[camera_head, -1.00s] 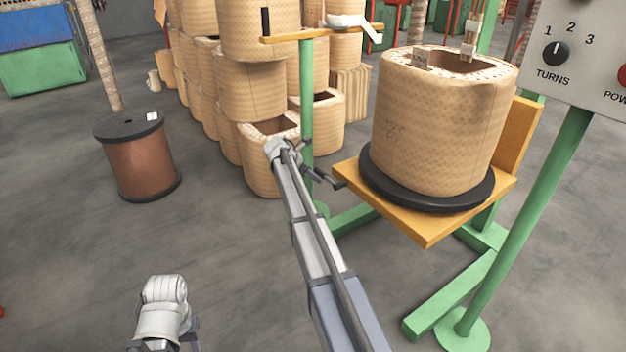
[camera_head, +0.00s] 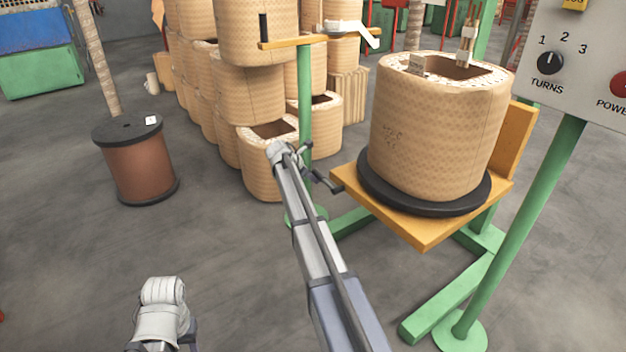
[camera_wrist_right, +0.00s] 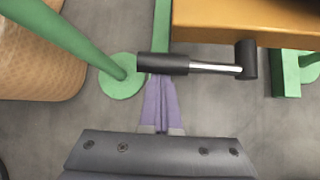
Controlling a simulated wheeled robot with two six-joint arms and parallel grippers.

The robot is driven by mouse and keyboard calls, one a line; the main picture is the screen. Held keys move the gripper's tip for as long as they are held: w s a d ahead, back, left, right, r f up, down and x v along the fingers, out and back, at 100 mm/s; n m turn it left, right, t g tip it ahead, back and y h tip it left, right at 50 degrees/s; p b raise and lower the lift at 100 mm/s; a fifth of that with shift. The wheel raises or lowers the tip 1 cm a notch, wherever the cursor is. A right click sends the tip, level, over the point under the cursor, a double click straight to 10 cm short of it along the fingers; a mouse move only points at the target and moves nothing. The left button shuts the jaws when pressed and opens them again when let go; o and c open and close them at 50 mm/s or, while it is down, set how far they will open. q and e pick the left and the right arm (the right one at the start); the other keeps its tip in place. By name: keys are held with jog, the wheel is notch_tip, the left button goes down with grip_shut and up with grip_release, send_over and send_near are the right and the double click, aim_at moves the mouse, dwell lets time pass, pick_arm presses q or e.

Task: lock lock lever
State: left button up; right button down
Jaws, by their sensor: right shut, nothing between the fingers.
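The lock lever (camera_wrist_right: 200,66) has a black grip on its left, a silver rod and a black hub at the edge of the yellow platform (camera_wrist_right: 240,20) in the right wrist view. In the head view the lever (camera_head: 328,184) is small and dark, left of the platform (camera_head: 420,235). My right gripper (camera_wrist_right: 160,80) is shut and empty, its purple fingers together with tips at the black grip's lower edge. I cannot tell whether they touch it. In the head view my right gripper (camera_head: 305,155) is small, near the lever. My left gripper is out of view; only part of that arm shows.
A large wrapped coil (camera_head: 440,125) sits on a black disc on the platform. A green post (camera_head: 305,100) stands close by my right gripper. Stacked coils (camera_head: 250,95) are behind it. A control panel (camera_head: 590,60) is at the right. The left floor is open around a copper spool (camera_head: 140,165).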

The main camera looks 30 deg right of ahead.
jog(key=shift+s+d+r+m+t+p, duration=0.1)
jog(key=shift+s+r+m+t+p, duration=0.2)
jog(key=shift+r+t, duration=0.25)
jog(key=shift+s+r+m+t+p, duration=0.2)
jog(key=shift+r+t+p, duration=0.1)
jog(key=shift+r+t, duration=0.25)
jog(key=shift+s+r+m+t, duration=0.2)
jog(key=shift+r+m+t, duration=0.1)
jog(key=shift+r+t, duration=0.35)
jog(key=s+r+m+t+p, duration=0.1)
jog(key=s+r+m+t, duration=0.1)
jog(key=s+r, duration=0.3)
jog(key=shift+s+d+r+t, duration=0.3)
jog(key=shift+s+t, duration=0.35)
jog(key=shift+t, duration=0.2)
jog(key=shift+s, duration=0.2)
